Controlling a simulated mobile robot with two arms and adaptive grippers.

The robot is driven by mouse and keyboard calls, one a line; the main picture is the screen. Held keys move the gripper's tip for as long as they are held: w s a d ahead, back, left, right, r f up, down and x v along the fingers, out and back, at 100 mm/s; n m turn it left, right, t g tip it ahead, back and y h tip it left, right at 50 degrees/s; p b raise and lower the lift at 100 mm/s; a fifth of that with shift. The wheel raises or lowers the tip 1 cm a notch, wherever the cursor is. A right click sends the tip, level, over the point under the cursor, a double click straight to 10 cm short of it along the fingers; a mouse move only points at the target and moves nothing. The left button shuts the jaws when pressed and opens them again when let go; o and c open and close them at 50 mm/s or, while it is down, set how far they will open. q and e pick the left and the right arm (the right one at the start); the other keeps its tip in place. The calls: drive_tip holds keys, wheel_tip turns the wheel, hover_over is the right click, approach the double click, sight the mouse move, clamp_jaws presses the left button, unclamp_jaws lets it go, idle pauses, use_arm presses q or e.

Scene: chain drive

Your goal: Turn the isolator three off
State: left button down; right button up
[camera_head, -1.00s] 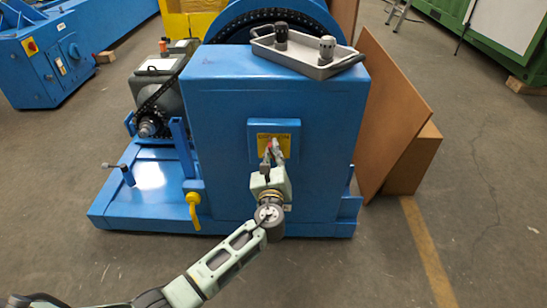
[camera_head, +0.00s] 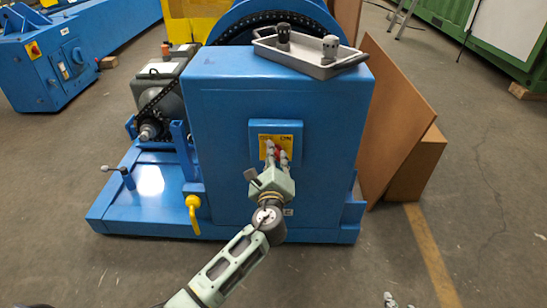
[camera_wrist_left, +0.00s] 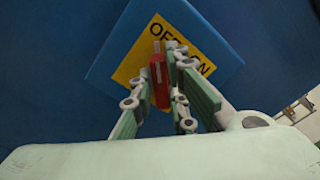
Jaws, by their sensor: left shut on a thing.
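The isolator is a yellow plate (camera_head: 267,139) marked OFF on the left and ON on the right, on the front of the blue cabinet. It also shows in the left wrist view (camera_wrist_left: 133,68). Its red handle (camera_wrist_left: 159,82) lies between the fingers of my left gripper (camera_wrist_left: 168,75), which is shut on it. In the head view the left gripper (camera_head: 277,158) covers most of the handle, and only a little red shows. The handle's exact angle is hard to tell. Small grey-green tips at the bottom edge look like my right gripper (camera_head: 398,302); its fingers are mostly out of view.
A grey tray (camera_head: 312,68) with two dark and grey knobs stands on the cabinet (camera_head: 225,100). A yellow lever (camera_head: 193,210) sits low left of it. Brown boards (camera_head: 395,125) lean at the right. The floor in front is clear.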

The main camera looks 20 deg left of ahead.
use_arm(q)
drive_tip(key=shift+f, duration=0.1)
drive_tip(key=c, duration=1.7)
unclamp_jaws()
drive_tip(key=v, duration=1.2)
